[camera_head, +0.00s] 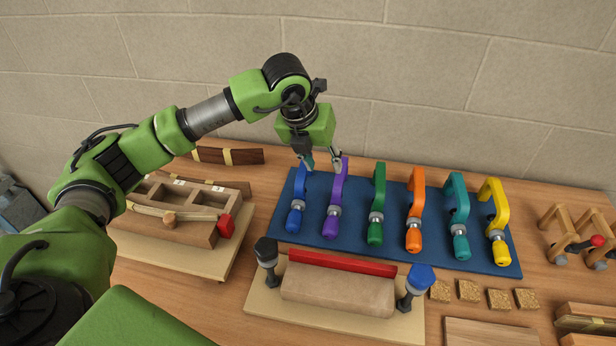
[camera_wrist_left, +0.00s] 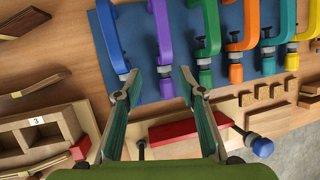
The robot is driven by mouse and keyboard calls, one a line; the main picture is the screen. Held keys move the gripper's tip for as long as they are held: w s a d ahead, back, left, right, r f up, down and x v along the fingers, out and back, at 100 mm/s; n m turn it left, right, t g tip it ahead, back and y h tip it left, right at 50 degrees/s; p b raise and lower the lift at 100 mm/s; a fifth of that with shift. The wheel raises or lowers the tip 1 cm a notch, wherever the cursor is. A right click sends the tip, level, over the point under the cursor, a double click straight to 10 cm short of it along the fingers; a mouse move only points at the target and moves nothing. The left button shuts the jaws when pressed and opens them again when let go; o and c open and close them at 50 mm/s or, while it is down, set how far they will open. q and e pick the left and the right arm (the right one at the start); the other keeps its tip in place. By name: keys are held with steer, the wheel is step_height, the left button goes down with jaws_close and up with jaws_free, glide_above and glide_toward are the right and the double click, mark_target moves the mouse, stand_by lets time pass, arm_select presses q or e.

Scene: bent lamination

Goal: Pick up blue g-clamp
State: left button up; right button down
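The blue g-clamp (camera_head: 297,201) lies at the left end of a row of coloured clamps on a dark blue mat (camera_head: 262,226). It also shows in the left wrist view (camera_wrist_left: 108,35), with its handle partly hidden by a finger. My left gripper (camera_head: 322,165) is open and empty at the far end of the blue and purple clamps. In the left wrist view its fingers (camera_wrist_left: 158,75) are spread, with the purple clamp (camera_wrist_left: 162,42) showing between and beyond their tips. I cannot tell whether a finger touches a clamp. My right gripper is out of view.
Green, orange, teal and yellow (camera_head: 497,212) clamps lie to the right. In front is a board with a bent wood piece (camera_head: 338,289), a red strip and two upright clamps. A wooden fixture (camera_head: 170,228) stands left; a stone wall (camera_head: 430,75) is behind.

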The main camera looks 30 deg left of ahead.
mark_target(303, 169)
arm_select(q)
steer(key=w+a+n+y, duration=0.1)
steer(key=a+y, duration=0.1)
steer(key=a, duration=0.5)
steer(key=p+x, duration=0.2)
steer(key=x, duration=0.4)
steer(key=shift+w+a+f, duration=0.1)
steer(key=shift+w+a, duration=0.05)
steer(key=shift+w, duration=0.15)
steer(key=shift+w+f, duration=0.1)
steer(key=shift+f, duration=0.15)
steer(key=p+x, duration=0.3)
steer(key=x, duration=0.1)
steer(key=shift+w+f, duration=0.1)
steer(key=shift+f, duration=0.15)
steer(key=shift+w+f, duration=0.15)
steer(key=shift+f, duration=0.25)
steer(key=shift+r, duration=0.1)
jaws_close()
